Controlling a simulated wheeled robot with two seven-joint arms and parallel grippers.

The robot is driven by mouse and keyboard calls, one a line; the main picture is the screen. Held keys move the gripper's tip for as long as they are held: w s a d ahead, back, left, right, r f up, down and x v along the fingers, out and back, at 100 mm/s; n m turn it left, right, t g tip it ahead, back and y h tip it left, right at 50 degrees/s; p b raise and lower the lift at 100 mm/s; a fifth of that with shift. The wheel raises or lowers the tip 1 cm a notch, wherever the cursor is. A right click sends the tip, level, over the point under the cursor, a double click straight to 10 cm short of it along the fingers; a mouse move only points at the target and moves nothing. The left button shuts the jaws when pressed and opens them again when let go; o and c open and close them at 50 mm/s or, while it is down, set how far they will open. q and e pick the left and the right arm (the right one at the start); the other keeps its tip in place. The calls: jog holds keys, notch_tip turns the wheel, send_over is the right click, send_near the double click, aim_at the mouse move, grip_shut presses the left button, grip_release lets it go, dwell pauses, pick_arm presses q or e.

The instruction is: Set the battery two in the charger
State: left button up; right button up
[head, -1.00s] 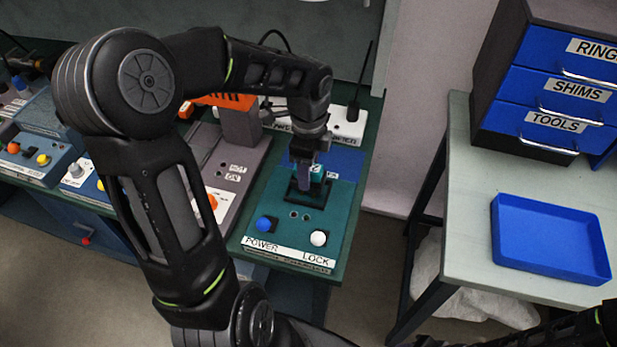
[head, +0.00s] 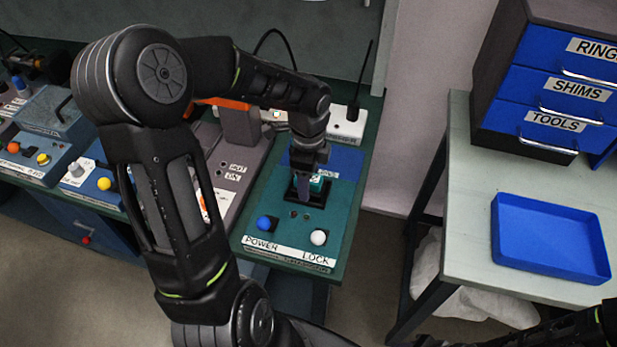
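The charger (head: 258,222) is a teal console with a blue rear part, a blue button, a white button and the labels POWER and LOCK. Battery two (head: 318,182), a small teal block with a pale label, is at the dark socket (head: 316,201) in its middle. My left gripper (head: 309,190) points down over the socket, shut around the battery. Whether the battery is fully seated is too small to tell. Part of my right arm shows at the lower right edge; its gripper is not visible.
Other consoles with coloured buttons (head: 42,159) stand left of the charger, partly behind my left arm. A blue tray (head: 548,262) lies on the side table (head: 467,262) at right, below a labelled drawer cabinet (head: 545,97). A gap separates bench and table.

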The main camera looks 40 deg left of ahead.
pick_arm(q)
jog(key=shift+o, duration=1.3)
jog(key=shift+r, duration=0.1)
jog(key=shift+r, duration=0.45)
notch_tip(320, 180, up, 11)
jog(key=shift+r, duration=0.15)
dwell(0.4)
